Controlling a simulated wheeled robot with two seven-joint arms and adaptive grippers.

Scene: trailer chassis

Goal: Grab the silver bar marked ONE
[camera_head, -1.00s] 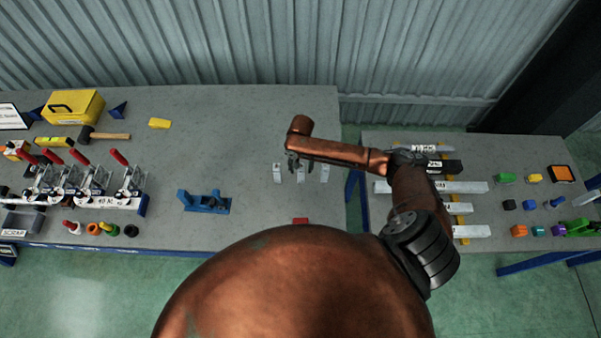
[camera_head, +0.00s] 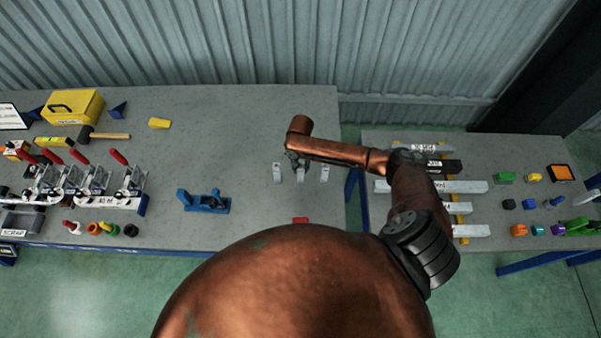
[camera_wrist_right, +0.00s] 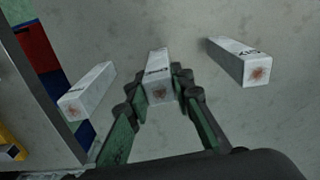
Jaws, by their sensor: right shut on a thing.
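Three short silver bars stand in a row at the right end of the grey bench in the head view: a left one (camera_head: 277,173), a middle one (camera_head: 300,174) and a right one (camera_head: 325,173). My right gripper (camera_head: 298,162) is at the middle bar. In the right wrist view, the fingers of this gripper (camera_wrist_right: 163,92) are shut on the sides of the middle bar (camera_wrist_right: 158,68). Its label is too small to read surely. The other two bars, left (camera_wrist_right: 88,90) and right (camera_wrist_right: 240,62), are clear of the fingers. My left gripper is out of view.
A blue fixture (camera_head: 203,201) and a red block (camera_head: 300,220) are on the bench (camera_head: 240,120). Toggle clamps and tools fill its left side. Across a gap, a right table holds long bars (camera_head: 462,187) and small coloured parts. Bench space left of the bars is clear.

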